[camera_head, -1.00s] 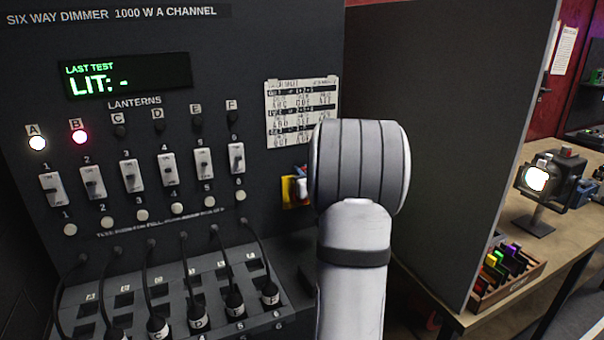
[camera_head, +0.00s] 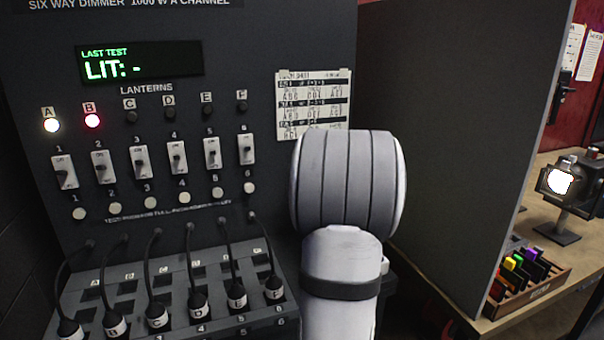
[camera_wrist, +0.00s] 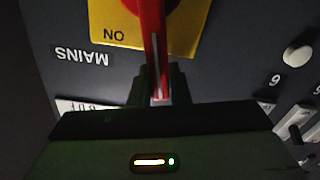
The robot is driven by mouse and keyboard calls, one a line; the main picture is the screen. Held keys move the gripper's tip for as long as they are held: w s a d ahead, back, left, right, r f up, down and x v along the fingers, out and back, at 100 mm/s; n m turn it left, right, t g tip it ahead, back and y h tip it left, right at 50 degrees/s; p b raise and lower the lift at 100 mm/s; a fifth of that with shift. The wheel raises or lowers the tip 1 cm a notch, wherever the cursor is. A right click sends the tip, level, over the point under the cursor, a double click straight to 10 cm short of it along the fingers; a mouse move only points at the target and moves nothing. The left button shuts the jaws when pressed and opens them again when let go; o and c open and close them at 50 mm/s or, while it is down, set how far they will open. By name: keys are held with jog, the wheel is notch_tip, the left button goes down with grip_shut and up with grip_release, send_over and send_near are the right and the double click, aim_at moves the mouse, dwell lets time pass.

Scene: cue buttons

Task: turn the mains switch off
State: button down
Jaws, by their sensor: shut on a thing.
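The mains switch shows in the wrist view as a red handle (camera_wrist: 155,45) with a white line, on a yellow plate (camera_wrist: 193,30). The view is upside down, with an "ON" label on the plate and "MAINS" printed on the panel. The handle runs straight down the picture, beside the "ON" label. My gripper (camera_wrist: 160,92) is shut on the handle's end, one dark finger on each side. In the head view my arm hides the switch and the gripper's fingers.
The dimmer panel (camera_head: 230,50) has a row of channel switches, round buttons and plugged cables. Lamps A (camera_head: 51,125) and B (camera_head: 92,121) are lit. A dark side panel (camera_head: 430,130) stands right of my arm. A bench beyond holds a lantern (camera_head: 562,185) and filter box (camera_head: 525,280).

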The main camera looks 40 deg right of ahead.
jog(key=shift+a, duration=0.1)
jog(key=c, duration=1.6)
grip_release()
jog(key=shift+c, duration=0.2)
jog(key=shift+o, duration=1.4)
jog(key=shift+s, duration=0.1)
jog(key=b+v, duration=0.1)
jog(key=v, duration=0.6)
jog(key=shift+s, duration=0.4)
